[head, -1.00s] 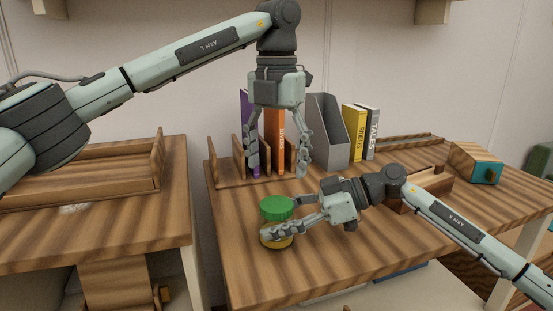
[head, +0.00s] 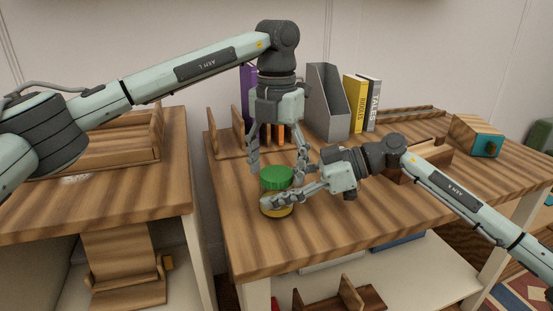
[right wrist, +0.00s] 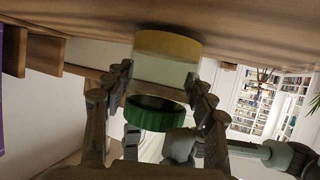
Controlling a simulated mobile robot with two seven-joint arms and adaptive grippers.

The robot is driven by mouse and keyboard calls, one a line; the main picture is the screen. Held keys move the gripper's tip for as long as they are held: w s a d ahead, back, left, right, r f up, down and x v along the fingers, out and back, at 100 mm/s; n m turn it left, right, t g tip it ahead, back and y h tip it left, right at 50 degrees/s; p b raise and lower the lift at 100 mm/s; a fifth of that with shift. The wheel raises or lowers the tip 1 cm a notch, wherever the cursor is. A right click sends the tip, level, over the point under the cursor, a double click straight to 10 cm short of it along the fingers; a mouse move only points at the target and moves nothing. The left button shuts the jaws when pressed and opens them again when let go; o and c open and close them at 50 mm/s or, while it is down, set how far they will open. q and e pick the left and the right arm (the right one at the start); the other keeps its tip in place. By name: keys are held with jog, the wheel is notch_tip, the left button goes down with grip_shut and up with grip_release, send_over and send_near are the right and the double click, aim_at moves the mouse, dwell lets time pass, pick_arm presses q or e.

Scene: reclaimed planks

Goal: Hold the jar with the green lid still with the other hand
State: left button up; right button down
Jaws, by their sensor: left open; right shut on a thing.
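The jar (head: 270,207) stands upright on the wooden desk, with a green lid (head: 276,178) and a yellowish lower part. My right gripper (head: 284,195) comes from the right and is shut around the jar's body below the lid. In the right wrist view the picture is upside down: the jar (right wrist: 165,62) sits between the two fingers against the desk, its green lid (right wrist: 150,114) lower in the picture. My left gripper (head: 278,166) points down from above, open and empty, its fingers to either side just above the lid. I cannot tell whether they touch it.
Behind the jar stand a wooden rack (head: 224,136), a grey file holder (head: 326,105) and yellow and dark books (head: 355,104). A wooden box with a teal front (head: 487,143) is at the right. The desk (head: 370,220) is clear in front.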

pick_arm(q)
jog(key=shift+c, duration=0.3)
jog(key=c, duration=1)
jog(key=o, duration=1.1)
jog(key=shift+r, duration=0.15)
jog(key=shift+r, duration=2.15)
jog(key=shift+c, duration=0.2)
notch_tip(320, 180, up, 4)
jog(key=shift+f, duration=0.3)
